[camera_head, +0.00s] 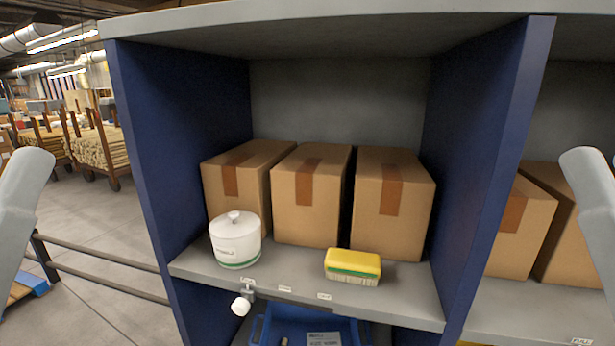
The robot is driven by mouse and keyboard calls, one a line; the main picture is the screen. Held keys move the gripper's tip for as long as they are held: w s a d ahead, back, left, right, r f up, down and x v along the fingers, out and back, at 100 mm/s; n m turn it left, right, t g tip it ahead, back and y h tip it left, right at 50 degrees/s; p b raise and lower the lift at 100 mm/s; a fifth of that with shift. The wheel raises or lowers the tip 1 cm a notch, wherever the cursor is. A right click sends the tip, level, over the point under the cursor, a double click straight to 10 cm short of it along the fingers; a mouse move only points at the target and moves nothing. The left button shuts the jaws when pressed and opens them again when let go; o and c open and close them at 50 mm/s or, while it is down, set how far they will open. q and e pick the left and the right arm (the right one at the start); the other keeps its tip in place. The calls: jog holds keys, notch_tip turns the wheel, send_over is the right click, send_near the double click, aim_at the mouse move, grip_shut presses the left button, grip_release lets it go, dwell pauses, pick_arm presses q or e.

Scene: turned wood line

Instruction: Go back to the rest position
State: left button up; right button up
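Pale arm links of mine show at the far left and far right edges of the head view. Neither gripper is in the picture, so what they hold or how they stand is hidden. In front of me is a shelf bay with dark blue side walls and a grey shelf board (300,284). A white lidded pot (236,243) with a green band stands upright at the front left of the board. A yellow and green brush or sponge (352,266) lies at the front, right of the middle.
Three closed cardboard boxes (309,195) stand behind the pot and the brush. A blue bin (310,329) sits below the board, with a white knob (241,304) at the board's front edge. More boxes (521,228) fill the right bay. A dark rail (100,277) runs at left.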

notch_tip(320, 180, up, 19)
jog(key=p, duration=1.6)
jog(key=shift+r, duration=0.15)
jog(key=shift+w, duration=0.1)
